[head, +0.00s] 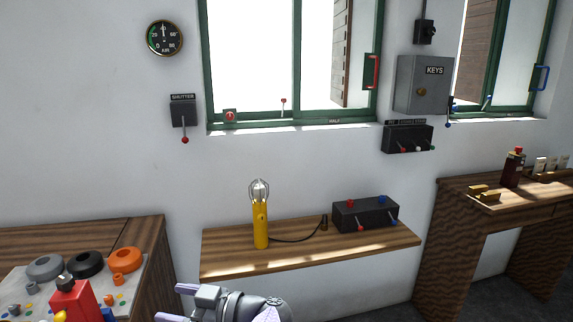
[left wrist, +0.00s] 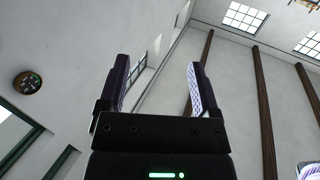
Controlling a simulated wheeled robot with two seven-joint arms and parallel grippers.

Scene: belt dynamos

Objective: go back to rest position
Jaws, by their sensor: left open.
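My left gripper (head: 175,304) is at the bottom of the head view, in front of the wall shelf, with its fingers pointing left. In the left wrist view its two fingers (left wrist: 158,88) stand wide apart with nothing between them, and it points up toward the wall and ceiling. It touches nothing that I can see. My right gripper is in neither view.
A wooden shelf (head: 300,251) holds a yellow lamp (head: 261,228) and a dark switch box (head: 366,214). A table (head: 146,238) at left carries grey, black and orange rings and a red object (head: 74,301). A wooden desk (head: 440,235) stands at right.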

